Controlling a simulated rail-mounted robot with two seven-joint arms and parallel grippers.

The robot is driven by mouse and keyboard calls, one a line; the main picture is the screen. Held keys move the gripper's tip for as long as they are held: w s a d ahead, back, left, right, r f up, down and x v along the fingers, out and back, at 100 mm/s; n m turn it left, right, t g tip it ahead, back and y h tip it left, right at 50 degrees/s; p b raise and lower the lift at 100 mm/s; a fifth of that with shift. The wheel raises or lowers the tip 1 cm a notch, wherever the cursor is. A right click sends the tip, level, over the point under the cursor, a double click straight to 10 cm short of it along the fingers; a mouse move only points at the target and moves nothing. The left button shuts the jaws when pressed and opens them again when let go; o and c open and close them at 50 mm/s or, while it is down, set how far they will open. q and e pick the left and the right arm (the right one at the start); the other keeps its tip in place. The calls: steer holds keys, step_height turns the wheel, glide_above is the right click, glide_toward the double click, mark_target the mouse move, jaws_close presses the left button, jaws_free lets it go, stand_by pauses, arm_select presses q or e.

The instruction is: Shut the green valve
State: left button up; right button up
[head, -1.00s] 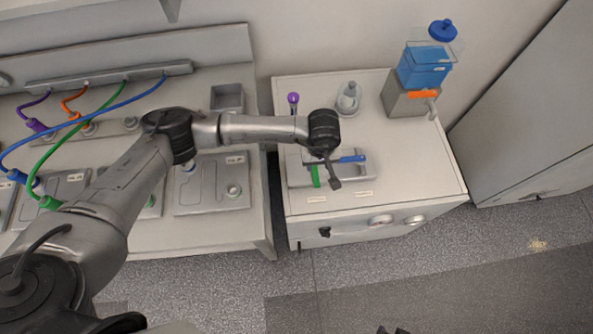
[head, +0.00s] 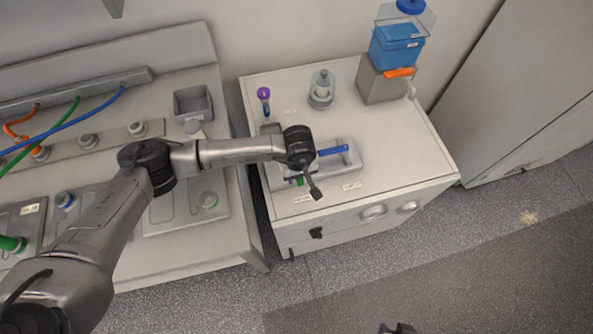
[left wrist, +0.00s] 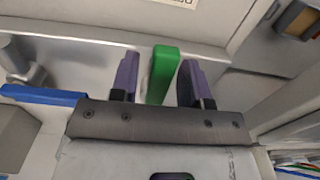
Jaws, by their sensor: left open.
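The green valve handle (left wrist: 162,74) stands upright between the two purple fingers of my left gripper (left wrist: 157,78) in the left wrist view. Gaps show on both sides of it, so the fingers are open around it and not gripping. In the head view my left gripper (head: 306,182) is over the front left of the valve block (head: 352,173) on the white cabinet. There the green handle (head: 299,182) is mostly hidden by the gripper. My right gripper is not seen.
A blue handle (head: 333,151) lies right beside the gripper on the same block. A purple-topped handle (head: 264,93), a grey fitting (head: 321,88) and a blue container (head: 396,46) stand farther back. The cabinet top (head: 408,140) is clear at right.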

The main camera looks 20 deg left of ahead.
arm_select(q)
steer(key=c, duration=0.3)
steer(key=shift+o, duration=0.5)
steer(key=m+b, duration=0.2)
steer(key=shift+a+f+m, duration=0.2)
steer(key=shift+a+m, duration=0.2)
steer(key=shift+o, duration=1.3)
steer(key=shift+s+a+r+m+b, duration=0.15)
steer(key=shift+a+m+b, duration=0.3)
steer(key=shift+m+b, duration=0.5)
steer(key=shift+o, duration=1.3)
steer(key=shift+s+a+m, duration=0.2)
steer(key=shift+a+m, duration=0.15)
steer(key=shift+m, duration=0.4)
steer(key=shift+o, duration=0.5)
steer(key=shift+s+a, duration=0.1)
steer(key=shift+s, duration=0.05)
